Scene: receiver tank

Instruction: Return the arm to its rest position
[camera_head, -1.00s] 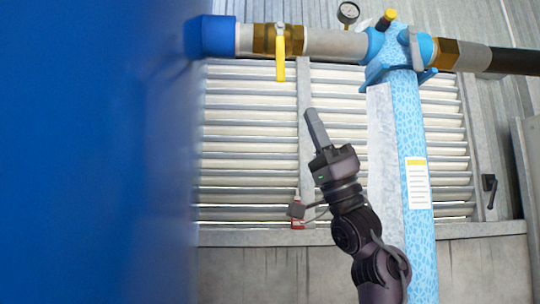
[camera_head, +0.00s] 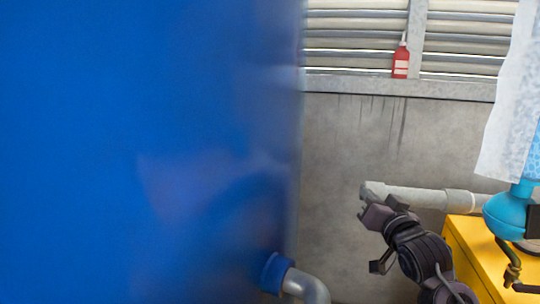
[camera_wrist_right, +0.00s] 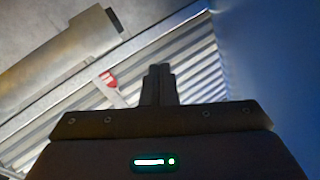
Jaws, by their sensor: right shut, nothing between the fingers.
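My right arm comes up from the lower right in the head view. Its dark gripper (camera_head: 367,197) points up and left, in front of or close to a grey pipe; I cannot tell whether they touch. In the right wrist view the two fingers (camera_wrist_right: 158,86) are together with nothing between them. My left gripper is in neither view.
A large blue tank (camera_head: 150,130) fills the left, with a blue-collared pipe elbow (camera_head: 308,287) low on it. A grey horizontal pipe (camera_head: 430,198), a yellow box (camera_head: 478,262) and a blue fitting (camera_head: 508,214) stand right. A red bottle (camera_head: 401,62) sits on the louvre ledge.

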